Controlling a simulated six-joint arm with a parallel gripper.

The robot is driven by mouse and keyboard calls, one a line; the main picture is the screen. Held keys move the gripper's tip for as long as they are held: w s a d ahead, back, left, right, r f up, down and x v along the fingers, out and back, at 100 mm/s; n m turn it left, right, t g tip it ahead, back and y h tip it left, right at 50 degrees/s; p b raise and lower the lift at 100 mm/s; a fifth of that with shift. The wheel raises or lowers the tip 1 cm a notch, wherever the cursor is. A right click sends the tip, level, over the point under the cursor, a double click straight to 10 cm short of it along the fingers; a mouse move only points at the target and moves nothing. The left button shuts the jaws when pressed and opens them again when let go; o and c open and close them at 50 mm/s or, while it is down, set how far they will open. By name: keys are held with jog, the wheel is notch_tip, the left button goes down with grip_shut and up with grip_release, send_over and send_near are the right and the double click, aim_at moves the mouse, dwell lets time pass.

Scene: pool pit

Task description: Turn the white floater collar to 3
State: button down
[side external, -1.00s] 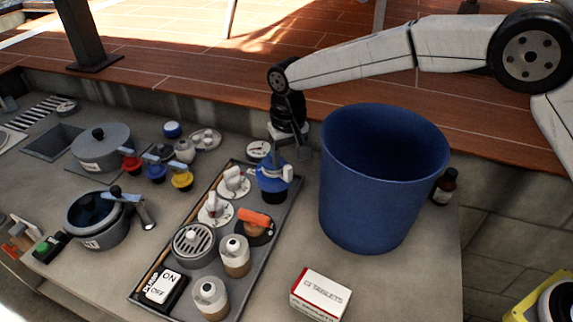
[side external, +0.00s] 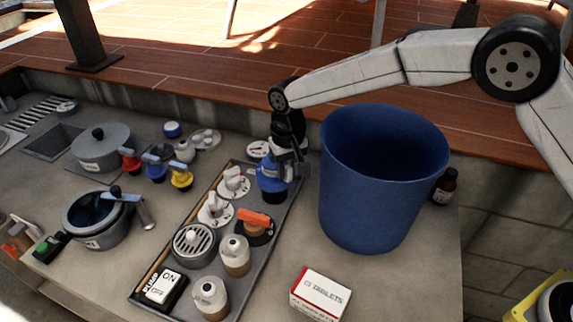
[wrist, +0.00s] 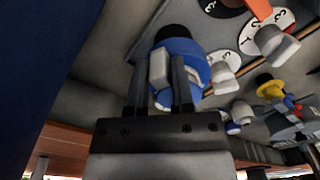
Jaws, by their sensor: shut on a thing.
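The blue floater (side external: 268,184) stands at the far right end of the grey tray (side external: 250,262). In the wrist view the floater (wrist: 186,48) has a blue round body and a black end. Its white collar (wrist: 158,66) shows as a pale tab between my fingers. My gripper (side external: 290,168) is at the floater's upper right side, and in the wrist view my gripper (wrist: 160,80) has its two fingers around the collar, shut on it. In the side view my fingers mostly hide the collar. I cannot read any number on it.
A tall blue bin (side external: 370,190) stands close to the right of my gripper. Two white-handled dials (side external: 234,183) and an orange-handled valve (side external: 255,224) sit beside the floater. A tablets box (side external: 320,294) lies in front, and a brown bottle (side external: 445,187) stands behind the bin.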

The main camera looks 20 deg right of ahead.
jog(key=shift+a+m, duration=0.15)
jog(key=shift+m, duration=0.15)
jog(key=shift+w+a+m, duration=0.3)
jog(key=shift+a+m, duration=0.55)
jog(key=shift+m, duration=1.5)
jog(key=shift+w+a+m, duration=0.3)
jog(key=shift+a+m, duration=0.55)
jog(key=shift+m, duration=1.45)
jog(key=shift+w+a+m, duration=0.3)
jog(key=shift+a+m, duration=0.55)
jog(key=shift+m, duration=1.5)
jog(key=c, duration=0.5)
grip_release()
jog(key=shift+c, duration=0.2)
jog(key=shift+r, duration=0.1)
notch_tip(320, 180, up, 8)
jog(key=shift+f, duration=0.2)
